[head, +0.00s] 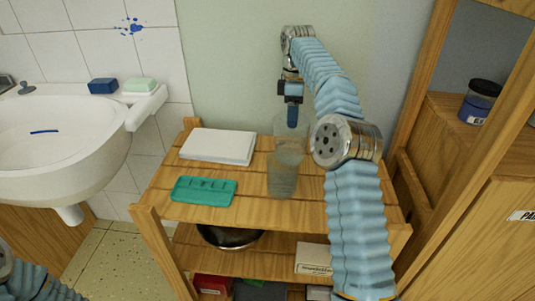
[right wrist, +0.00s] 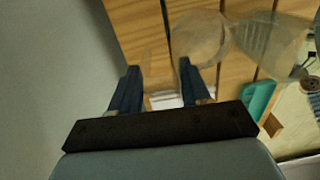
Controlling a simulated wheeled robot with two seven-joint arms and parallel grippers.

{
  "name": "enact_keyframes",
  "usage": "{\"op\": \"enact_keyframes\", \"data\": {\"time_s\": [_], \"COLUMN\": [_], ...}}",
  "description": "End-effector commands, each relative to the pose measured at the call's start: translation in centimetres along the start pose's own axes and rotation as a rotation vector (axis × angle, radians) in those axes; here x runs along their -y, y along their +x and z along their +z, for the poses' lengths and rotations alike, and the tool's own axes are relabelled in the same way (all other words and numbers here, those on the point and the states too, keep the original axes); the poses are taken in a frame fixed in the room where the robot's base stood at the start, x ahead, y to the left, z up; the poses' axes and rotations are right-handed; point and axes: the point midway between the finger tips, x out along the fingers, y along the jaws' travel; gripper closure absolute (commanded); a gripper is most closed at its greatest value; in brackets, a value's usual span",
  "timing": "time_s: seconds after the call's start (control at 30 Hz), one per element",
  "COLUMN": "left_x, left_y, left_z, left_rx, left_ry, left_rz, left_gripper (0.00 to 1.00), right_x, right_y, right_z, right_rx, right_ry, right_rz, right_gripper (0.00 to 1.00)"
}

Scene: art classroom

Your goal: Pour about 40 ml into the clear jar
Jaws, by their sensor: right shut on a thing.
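The clear jar (head: 283,183) stands on the top of the wooden shelf unit, with greyish contents in its lower part. It also seems to show in the right wrist view (right wrist: 264,38), at the upper right. My right gripper (head: 291,113) is above the jar in the head view, pointing down, and is shut on a clear vessel (head: 283,127). In the right wrist view clear walls of this vessel (right wrist: 198,40) show near the fingers (right wrist: 158,88). The vessel overlaps the jar, so its tilt and any liquid stream cannot be told. My left gripper is out of view.
A white paper stack (head: 217,146) and a teal tray (head: 204,190) lie left of the jar on the shelf top (head: 240,205). A dark bowl (head: 230,238) and a small box (head: 313,259) are on the lower shelf. A sink (head: 60,165) is at left, a wooden cabinet (head: 465,190) at right.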

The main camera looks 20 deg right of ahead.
Motion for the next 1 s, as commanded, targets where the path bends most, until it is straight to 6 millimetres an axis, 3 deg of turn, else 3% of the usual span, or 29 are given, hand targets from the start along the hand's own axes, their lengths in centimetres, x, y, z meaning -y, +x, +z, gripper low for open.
{"op": "enact_keyframes", "data": {"time_s": [0.57, 0.87, 1.0], "left_x": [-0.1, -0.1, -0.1], "left_y": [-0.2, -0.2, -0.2], "left_z": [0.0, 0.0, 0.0], "left_rx": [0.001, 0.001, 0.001], "left_ry": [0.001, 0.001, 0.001], "left_rz": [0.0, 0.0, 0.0], "left_gripper": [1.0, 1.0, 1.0], "right_x": [-0.4, 0.9, 1.9], "right_y": [0.1, -2.0, -3.8], "right_z": [0.1, 0.1, 0.0], "right_rx": [0.002, 0.006, 0.008], "right_ry": [-0.002, -0.003, -0.005], "right_rz": [0.019, 0.132, 0.221], "right_gripper": [1.0, 1.0, 1.0]}}
